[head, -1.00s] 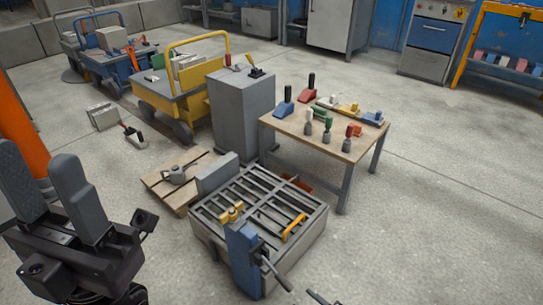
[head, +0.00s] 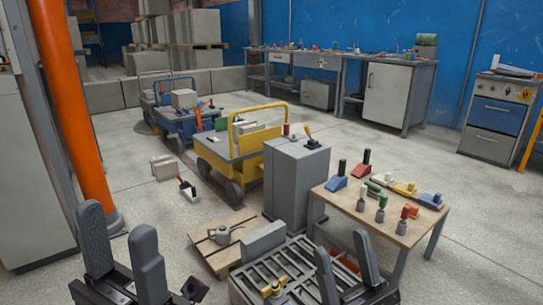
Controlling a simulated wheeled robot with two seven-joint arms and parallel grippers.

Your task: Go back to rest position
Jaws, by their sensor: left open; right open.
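My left gripper (head: 124,256) is at the lower left of the head view, its two dark grey fingers pointing up and standing apart with nothing between them. My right gripper (head: 346,270) is at the bottom centre, in front of the grey slatted panel mould (head: 287,262). Its two fingers are apart and I see nothing held between them. The mould's near part is hidden by the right gripper and the picture's lower edge. A yellow clamp piece (head: 273,288) sits on the mould.
A wooden table (head: 395,230) with several coloured-handled tools stands right of the mould. A grey cabinet (head: 296,180) and a yellow cart (head: 235,155) stand behind it. A pallet (head: 215,245) lies left of the mould. An orange post (head: 75,120) rises at the left.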

